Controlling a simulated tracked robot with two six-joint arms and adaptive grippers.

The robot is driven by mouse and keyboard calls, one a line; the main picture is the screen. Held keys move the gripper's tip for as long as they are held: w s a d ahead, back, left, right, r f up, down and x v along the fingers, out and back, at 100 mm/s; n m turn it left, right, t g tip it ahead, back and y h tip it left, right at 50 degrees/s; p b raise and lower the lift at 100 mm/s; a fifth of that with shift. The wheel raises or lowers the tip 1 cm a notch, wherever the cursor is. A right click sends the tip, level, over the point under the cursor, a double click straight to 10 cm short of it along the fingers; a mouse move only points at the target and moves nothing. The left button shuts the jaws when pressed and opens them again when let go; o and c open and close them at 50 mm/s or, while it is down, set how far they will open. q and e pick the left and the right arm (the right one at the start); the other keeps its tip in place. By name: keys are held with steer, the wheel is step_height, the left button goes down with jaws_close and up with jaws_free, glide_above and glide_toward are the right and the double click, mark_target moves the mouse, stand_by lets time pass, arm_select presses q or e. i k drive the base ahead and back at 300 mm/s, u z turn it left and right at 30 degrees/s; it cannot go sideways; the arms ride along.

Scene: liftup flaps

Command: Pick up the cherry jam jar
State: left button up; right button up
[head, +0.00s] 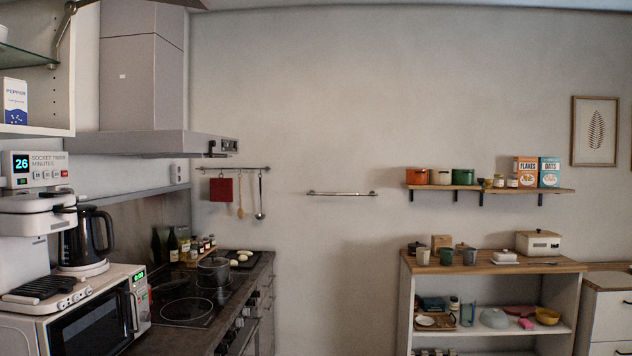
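I cannot single out the cherry jam jar, as no label is readable at this size. More small jars (206,243) stand at the back of the stove counter on the left, beside dark bottles (172,246). Another small jar (453,304) seems to stand inside the low wooden-topped unit. Neither of my grippers shows in the head view.
A microwave (95,322) and kettle (88,238) fill the near left. A pot (213,271) stands on the hob. The low unit's top (560,267) holds mugs and a cream appliance.

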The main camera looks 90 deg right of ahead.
mark_target(512, 180)
steer(key=z, duration=0.15)
steer(key=i, duration=0.25)
steer(key=z, duration=2.55)
steer(key=i, duration=0.2)
steer(key=z, duration=1.65)
steer(key=i, duration=4.75)
steer(key=z, duration=0.75)
